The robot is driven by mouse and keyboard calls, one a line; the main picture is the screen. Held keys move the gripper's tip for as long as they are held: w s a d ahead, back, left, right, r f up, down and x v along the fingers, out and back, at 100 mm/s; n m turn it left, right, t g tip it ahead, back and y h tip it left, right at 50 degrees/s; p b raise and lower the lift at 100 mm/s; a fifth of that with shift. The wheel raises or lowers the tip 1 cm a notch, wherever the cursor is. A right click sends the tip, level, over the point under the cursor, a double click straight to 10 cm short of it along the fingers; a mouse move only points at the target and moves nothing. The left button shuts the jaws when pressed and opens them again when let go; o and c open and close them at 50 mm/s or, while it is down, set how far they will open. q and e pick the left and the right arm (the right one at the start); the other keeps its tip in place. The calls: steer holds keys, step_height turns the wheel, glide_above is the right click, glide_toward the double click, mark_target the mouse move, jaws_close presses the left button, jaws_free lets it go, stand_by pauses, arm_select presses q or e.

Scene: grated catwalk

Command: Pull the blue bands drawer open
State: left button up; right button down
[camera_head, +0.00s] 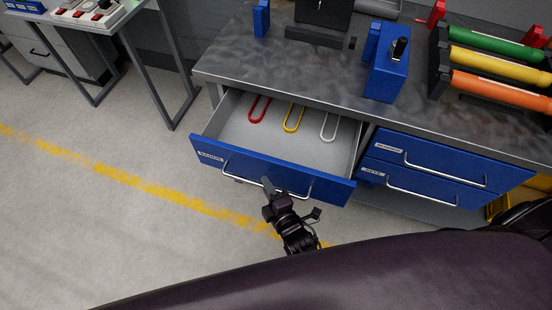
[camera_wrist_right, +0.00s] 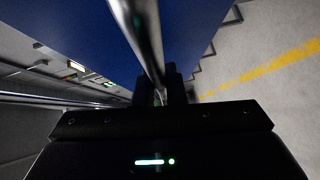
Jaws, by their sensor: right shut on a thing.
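The blue bands drawer (camera_head: 330,187) stands pulled out from the metal workbench at its left side, with a small white label at its left end. Inside lie a red band (camera_head: 259,108), a yellow band (camera_head: 293,119) and a white band (camera_head: 328,127). My right gripper (camera_head: 268,185) is at the drawer's front, shut on the silver bar handle (camera_head: 240,177). The right wrist view shows the handle (camera_wrist_right: 146,45) running between the fingers (camera_wrist_right: 160,92), close to the blue front. My left gripper is not in view.
Two closed blue drawers (camera_head: 430,160) sit to the right. The workbench top (camera_head: 250,68) carries a blue box (camera_head: 388,65) and a rack of green, yellow and orange rolls (camera_head: 490,62). Another table (camera_head: 95,20) stands at left. The floor in front, with a yellow line (camera_head: 130,180), is clear.

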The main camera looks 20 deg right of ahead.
steer(key=s+a+p, duration=0.1)
steer(key=s+a, duration=0.6)
steer(key=s, duration=0.4)
steer(key=shift+s+a, duration=0.25)
steer(key=shift+a, duration=0.05)
steer(key=c, duration=1.5)
jaws_free()
steer(key=v, duration=0.7)
steer(key=shift+s+b, duration=0.35)
steer(key=shift+b, duration=0.1)
